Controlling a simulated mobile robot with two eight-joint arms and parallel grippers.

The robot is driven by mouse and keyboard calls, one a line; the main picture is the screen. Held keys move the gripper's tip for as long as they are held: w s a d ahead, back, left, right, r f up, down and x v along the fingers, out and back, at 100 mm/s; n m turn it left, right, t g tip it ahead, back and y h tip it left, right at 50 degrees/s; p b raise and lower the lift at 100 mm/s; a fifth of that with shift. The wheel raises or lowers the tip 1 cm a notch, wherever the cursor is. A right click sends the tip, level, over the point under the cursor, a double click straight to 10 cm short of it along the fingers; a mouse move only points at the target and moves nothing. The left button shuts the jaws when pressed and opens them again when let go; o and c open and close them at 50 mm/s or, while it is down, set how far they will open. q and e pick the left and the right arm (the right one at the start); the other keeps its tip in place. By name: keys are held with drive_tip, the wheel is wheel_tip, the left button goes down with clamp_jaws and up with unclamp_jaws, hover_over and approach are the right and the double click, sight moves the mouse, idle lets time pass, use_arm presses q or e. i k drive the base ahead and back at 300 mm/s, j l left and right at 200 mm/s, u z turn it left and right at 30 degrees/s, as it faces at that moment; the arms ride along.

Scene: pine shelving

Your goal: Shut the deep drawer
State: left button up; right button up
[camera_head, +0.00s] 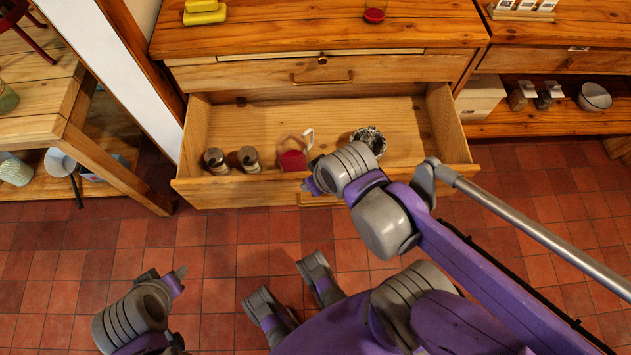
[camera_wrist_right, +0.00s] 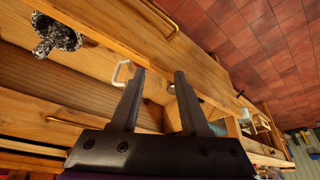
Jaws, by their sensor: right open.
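The deep drawer (camera_head: 188,145) is pulled far out of the pine cabinet in the head view, its inside open to view. Its front board also shows in the right wrist view (camera_wrist_right: 198,75), with a brass handle (camera_wrist_right: 162,20) on its outer face. My right gripper (camera_head: 312,187) is over the drawer's front edge, near the middle. In the right wrist view its fingers (camera_wrist_right: 160,78) are apart with nothing held between them. Whether they touch the board cannot be told. My left gripper (camera_head: 168,276) is low over the floor, away from the drawer; its jaws are unclear.
The drawer holds two small jars (camera_head: 249,159), a red-filled jug (camera_head: 294,158) and a dark speckled item (camera_head: 370,140). The shallow drawer (camera_head: 270,74) above is nearly flush. A table (camera_head: 110,170) stands left. Tiled floor (camera_head: 235,230) lies clear before the drawer.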

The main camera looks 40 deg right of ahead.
sight(417, 121)
drive_tip(key=k+z, duration=0.1)
drive_tip(key=z, duration=0.25)
drive_tip(key=k+l+z, duration=0.1)
drive_tip(key=z, duration=0.25)
drive_tip(key=l+z, duration=0.15)
drive_tip(key=z, duration=0.2)
drive_tip(key=k, duration=0.05)
